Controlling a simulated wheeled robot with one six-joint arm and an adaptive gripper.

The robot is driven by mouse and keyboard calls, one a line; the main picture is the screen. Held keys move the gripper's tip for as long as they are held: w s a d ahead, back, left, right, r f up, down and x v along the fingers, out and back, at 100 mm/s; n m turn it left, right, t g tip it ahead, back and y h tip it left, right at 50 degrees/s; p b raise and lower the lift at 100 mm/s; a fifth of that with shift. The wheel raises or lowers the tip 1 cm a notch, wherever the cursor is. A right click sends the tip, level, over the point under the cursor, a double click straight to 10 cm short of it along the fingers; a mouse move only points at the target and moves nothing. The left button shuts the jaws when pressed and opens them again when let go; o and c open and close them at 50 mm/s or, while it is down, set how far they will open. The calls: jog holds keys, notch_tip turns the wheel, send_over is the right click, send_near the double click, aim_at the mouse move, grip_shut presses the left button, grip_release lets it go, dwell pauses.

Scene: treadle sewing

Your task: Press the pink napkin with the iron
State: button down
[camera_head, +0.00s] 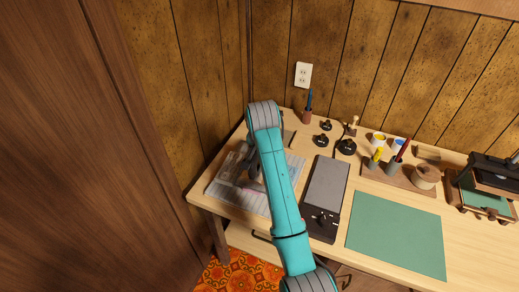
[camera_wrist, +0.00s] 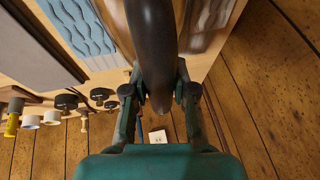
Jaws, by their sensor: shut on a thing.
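My gripper (camera_wrist: 160,98) is shut on the dark curved handle of the iron (camera_wrist: 154,35) in the wrist view. In the head view my gripper (camera_head: 252,172) is mostly hidden behind my teal arm, over a pale grey patterned mat (camera_head: 224,183) at the table's left end. The pink napkin is not clearly visible; only a faint pinkish trace shows beside the arm on the mat.
A grey slab with a dark control end (camera_head: 326,185) lies right of the mat, then a green mat (camera_head: 397,234). Black knobbed items (camera_head: 346,147), a pen holder (camera_head: 307,115) and a wooden tray with cups (camera_head: 390,178) stand behind. Wood-panelled walls close off the back and left.

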jog(key=shift+f, duration=0.5)
dwell(0.8)
jog(key=shift+s+f, duration=0.1)
jog(key=shift+f, duration=0.2)
dwell(2.6)
dwell(1.1)
jog(key=shift+r, duration=4.35)
